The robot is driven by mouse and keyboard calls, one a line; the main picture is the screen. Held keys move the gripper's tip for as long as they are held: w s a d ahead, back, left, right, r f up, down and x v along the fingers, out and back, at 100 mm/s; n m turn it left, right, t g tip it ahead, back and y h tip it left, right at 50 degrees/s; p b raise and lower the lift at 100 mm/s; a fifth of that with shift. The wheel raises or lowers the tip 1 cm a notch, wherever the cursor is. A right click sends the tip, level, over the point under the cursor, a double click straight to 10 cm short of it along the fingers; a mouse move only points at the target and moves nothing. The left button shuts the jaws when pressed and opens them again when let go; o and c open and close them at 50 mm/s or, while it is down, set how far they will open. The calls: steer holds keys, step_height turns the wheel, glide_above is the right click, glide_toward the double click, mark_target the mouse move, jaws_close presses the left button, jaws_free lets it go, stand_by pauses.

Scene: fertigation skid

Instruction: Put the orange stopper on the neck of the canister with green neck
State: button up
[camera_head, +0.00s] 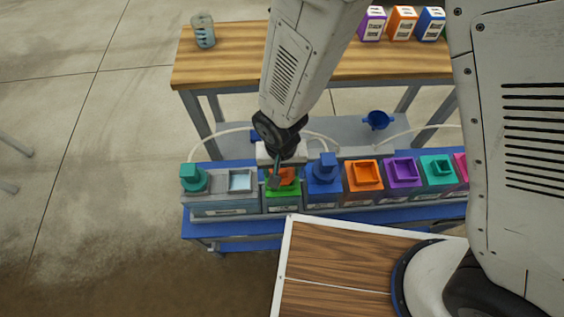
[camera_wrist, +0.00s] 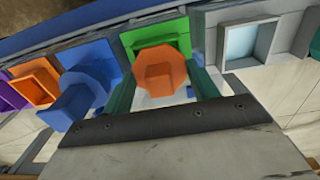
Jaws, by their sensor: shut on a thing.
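The orange stopper (camera_wrist: 160,68) is an octagonal cap with a raised block, held between my gripper's fingers in the wrist view. In the head view the stopper (camera_head: 289,176) shows at the green-necked canister. My gripper (camera_head: 276,176) is shut on the stopper; its two teal fingers also show in the wrist view (camera_wrist: 163,86). The canister with green neck (camera_head: 282,197) stands in the row, with its green top (camera_wrist: 178,42) partly hidden behind the stopper. The stopper is over the green neck; I cannot tell whether it touches or is seated.
A blue-capped canister (camera_head: 323,177) stands close on the right, then orange (camera_head: 364,174), purple (camera_head: 402,171) and teal (camera_head: 438,170) open necks. A grey unit with a teal cap (camera_head: 194,177) is on the left. A wooden bench (camera_head: 240,62) stands behind, with a blue funnel (camera_head: 377,120) lower down.

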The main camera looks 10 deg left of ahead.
steer(key=shift+f, duration=0.35)
steer(key=o, duration=1)
step_height(320, 180, up, 8)
steer(key=shift+f, duration=0.1)
stand_by(0.3)
